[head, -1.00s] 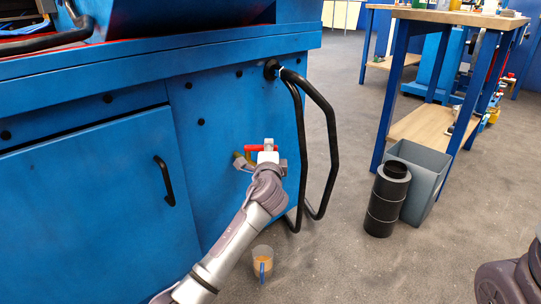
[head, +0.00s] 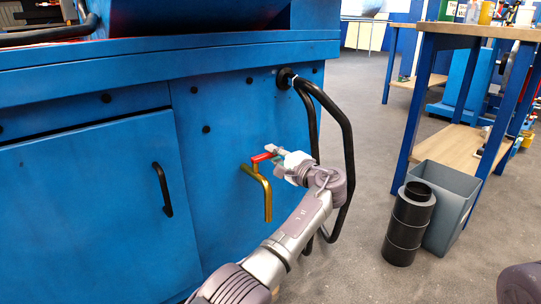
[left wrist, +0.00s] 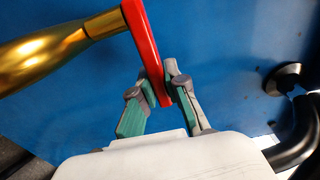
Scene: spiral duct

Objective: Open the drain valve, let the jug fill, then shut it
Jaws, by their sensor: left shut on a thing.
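The drain valve's brass spout (head: 262,190) comes out of the blue cabinet front and bends straight down. I see no stream below its mouth. Its red lever (head: 262,157) reaches to the right above the spout. My left gripper (head: 276,153) is shut on the lever's free end. In the left wrist view the fingertips (left wrist: 166,90) pinch the end of the red lever (left wrist: 144,45), and the brass body (left wrist: 50,52) shows at the left. The jug does not show now; my left arm covers the floor below the spout. My right gripper is not in view.
A black bent tube handle (head: 347,140) stands out from the cabinet close to the right of my left wrist. A black door handle (head: 163,189) is at the left. A black cylinder (head: 408,225) and grey bin (head: 450,200) stand on the floor at the right.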

